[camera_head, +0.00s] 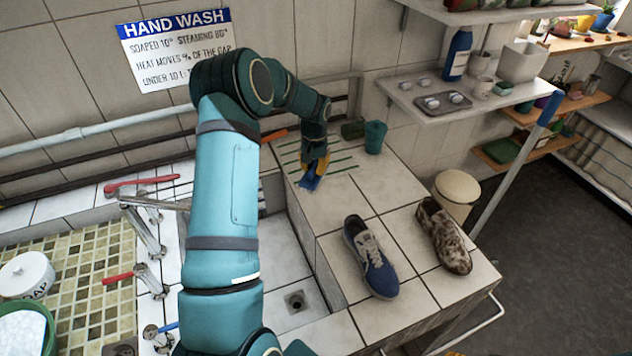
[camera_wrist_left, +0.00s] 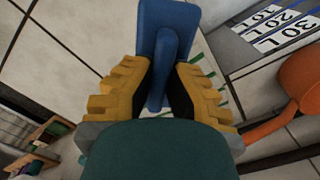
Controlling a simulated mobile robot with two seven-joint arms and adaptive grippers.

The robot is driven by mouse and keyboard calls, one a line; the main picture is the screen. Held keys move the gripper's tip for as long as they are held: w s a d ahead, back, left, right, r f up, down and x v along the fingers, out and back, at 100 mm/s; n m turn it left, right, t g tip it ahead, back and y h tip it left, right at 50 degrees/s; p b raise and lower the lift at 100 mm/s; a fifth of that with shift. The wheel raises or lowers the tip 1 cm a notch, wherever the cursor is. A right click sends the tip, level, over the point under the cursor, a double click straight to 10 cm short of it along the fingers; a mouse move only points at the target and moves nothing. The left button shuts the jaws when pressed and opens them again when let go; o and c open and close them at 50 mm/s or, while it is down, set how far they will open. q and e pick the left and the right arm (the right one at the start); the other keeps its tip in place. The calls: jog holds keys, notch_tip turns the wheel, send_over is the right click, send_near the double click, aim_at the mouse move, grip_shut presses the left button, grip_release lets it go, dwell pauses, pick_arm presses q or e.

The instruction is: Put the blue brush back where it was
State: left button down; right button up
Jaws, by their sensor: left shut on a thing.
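The blue brush (camera_head: 310,181) is in my left gripper (camera_head: 316,164), over the tiled counter by the back wall. In the left wrist view the brush (camera_wrist_left: 165,45) stands between the yellow fingers of the gripper (camera_wrist_left: 160,90), which are shut on it. Green stripes (camera_head: 343,164) mark the counter tiles beside and under the brush. I cannot tell whether the brush touches the counter. My right gripper is not in view.
A blue-grey shoe (camera_head: 370,258) and a camouflage shoe (camera_head: 444,236) stand at the counter's front. A teal cup (camera_head: 375,137) and a dark green block (camera_head: 352,129) stand near the wall. An orange object (camera_wrist_left: 300,85) lies beside the gripper. The sink basin (camera_head: 285,262) is left of the counter.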

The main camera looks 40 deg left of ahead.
aim_at(315, 179)
pick_arm(q)
notch_tip(315, 179, down, 2)
jog(key=shift+w+f, duration=0.1)
jog(key=shift+f, duration=0.05)
notch_tip(315, 179, down, 3)
jog(key=shift+f, duration=0.2)
jog(key=shift+f+b, duration=0.15)
jog(key=shift+b, duration=0.15)
jog(key=c, duration=1.1)
grip_release()
jog(key=shift+c, duration=0.2)
